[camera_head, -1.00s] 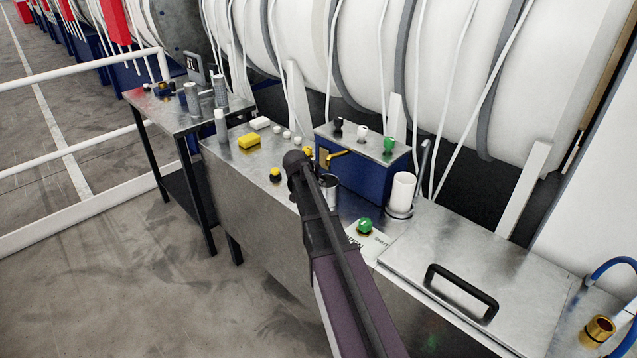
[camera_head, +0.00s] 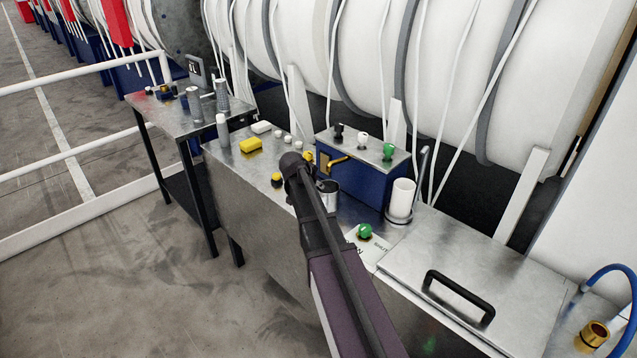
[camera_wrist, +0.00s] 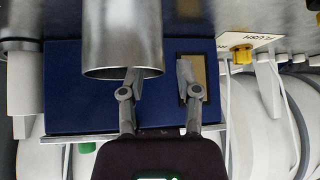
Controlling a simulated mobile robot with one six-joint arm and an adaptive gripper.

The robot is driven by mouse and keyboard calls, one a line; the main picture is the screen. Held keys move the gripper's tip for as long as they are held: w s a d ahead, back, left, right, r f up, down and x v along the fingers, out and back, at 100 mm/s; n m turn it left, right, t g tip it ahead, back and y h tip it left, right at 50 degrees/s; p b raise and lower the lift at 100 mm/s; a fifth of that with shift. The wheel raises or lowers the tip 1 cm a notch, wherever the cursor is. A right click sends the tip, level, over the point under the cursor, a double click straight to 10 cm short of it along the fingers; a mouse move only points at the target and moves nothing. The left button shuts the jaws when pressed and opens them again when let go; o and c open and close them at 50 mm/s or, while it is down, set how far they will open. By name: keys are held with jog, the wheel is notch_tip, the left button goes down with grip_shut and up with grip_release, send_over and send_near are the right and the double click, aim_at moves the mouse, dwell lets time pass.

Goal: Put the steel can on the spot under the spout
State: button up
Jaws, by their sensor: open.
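The steel can (camera_head: 329,194) stands upright on the steel counter in front of the blue box, partly hidden by my arm in the head view. In the wrist view, which is upside down, the can (camera_wrist: 122,35) is large, with its rim towards my fingers. My gripper (camera_wrist: 158,78) is open and empty. Its left finger overlaps the can's rim in that picture and its right finger is clear of it; I cannot tell whether they touch. The brass spout (camera_head: 338,160) sticks out of the blue box (camera_head: 362,180). The spot under it is hidden.
A white cylinder (camera_head: 402,197) stands right of the box. A green knob (camera_head: 365,231) sits on a card before it. A lid with black handle (camera_head: 458,297) covers the counter's right.

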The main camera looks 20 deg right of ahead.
jog(key=p+v, duration=0.6)
jog(key=v, duration=0.2)
jog(key=shift+a+r, duration=0.2)
jog(key=shift+r, duration=0.15)
jog(key=shift+s, duration=0.15)
dwell(0.4)
jog(key=s+a+f+n+g+y, duration=0.2)
jog(key=s+a+n, duration=0.4)
jog(key=s, duration=0.6)
jog(key=s+a+f+n+g+y, duration=0.2)
jog(key=s+a+n+y, duration=0.2)
jog(key=s+a, duration=0.6)
jog(key=shift+s+f+n+y, duration=0.2)
jog(key=shift+s+n+y, duration=0.2)
jog(key=shift+s+n, duration=0.6)
